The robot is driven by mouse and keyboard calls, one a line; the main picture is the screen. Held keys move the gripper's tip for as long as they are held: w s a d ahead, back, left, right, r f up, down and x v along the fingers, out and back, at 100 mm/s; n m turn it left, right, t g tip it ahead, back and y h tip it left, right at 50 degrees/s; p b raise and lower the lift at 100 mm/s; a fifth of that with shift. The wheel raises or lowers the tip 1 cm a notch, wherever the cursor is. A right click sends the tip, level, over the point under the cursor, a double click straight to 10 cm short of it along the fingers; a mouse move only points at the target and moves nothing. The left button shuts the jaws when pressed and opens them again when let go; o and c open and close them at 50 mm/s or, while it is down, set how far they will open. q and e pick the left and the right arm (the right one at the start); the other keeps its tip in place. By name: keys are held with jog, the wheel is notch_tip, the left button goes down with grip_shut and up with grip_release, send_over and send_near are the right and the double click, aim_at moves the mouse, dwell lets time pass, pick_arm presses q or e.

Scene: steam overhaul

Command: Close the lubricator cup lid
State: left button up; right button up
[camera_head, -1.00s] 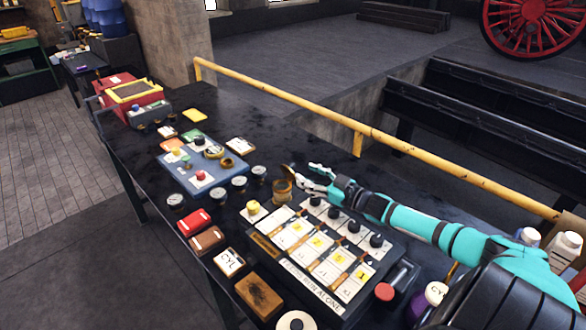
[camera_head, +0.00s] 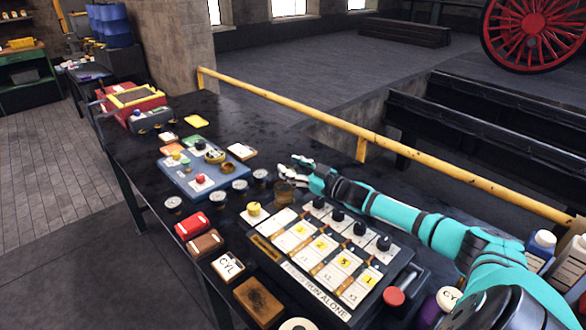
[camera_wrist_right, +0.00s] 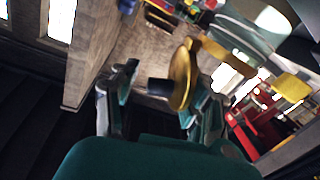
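The lubricator cup (camera_head: 285,191) is a small brass cup on the bench, behind the numbered panel. It looks dark and blurred in the head view, and its lid cannot be made out clearly there. In the right wrist view a round brass disc (camera_wrist_right: 181,76) with a black knob (camera_wrist_right: 159,86), apparently the lid, shows nearly edge-on between the spread fingers. My right gripper (camera_head: 301,165) is just behind and above the cup in the head view. Its fingers (camera_wrist_right: 165,92) are apart, and I see no clear grip on the disc. My left gripper is out of view.
The numbered panel (camera_head: 318,262) with black knobs stands in front of the cup. A blue-grey control box (camera_head: 202,176) and several gauges lie to the left. A yellow rail (camera_head: 300,126) runs behind the bench. Bottles (camera_head: 541,246) stand at the right.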

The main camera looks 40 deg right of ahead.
grip_shut()
jog(key=shift+a+f+n+p, duration=0.15)
jog(key=shift+a+n, duration=0.15)
jog(key=shift+n, duration=0.35)
jog(key=shift+a+r+n+p, duration=0.1)
jog(key=shift+a+n, duration=0.2)
jog(key=shift+n, duration=0.4)
jog(key=shift+a+f+n+p, duration=0.15)
jog(key=shift+a+n, duration=0.15)
jog(key=shift+n, duration=0.35)
jog(key=shift+s+a+f+n+g+h, duration=0.1)
jog(key=shift+a+f+n+g+h, duration=0.15)
jog(key=shift+n, duration=0.45)
jog(key=shift+s+a+f+n+g+h, duration=0.15)
jog(key=shift+a+n, duration=0.2)
jog(key=shift+n, duration=0.35)
dwell(1.8)
jog(key=shift+o, duration=0.2)
grip_release()
jog(key=shift+w+r, duration=0.1)
jog(key=shift+r, duration=0.05)
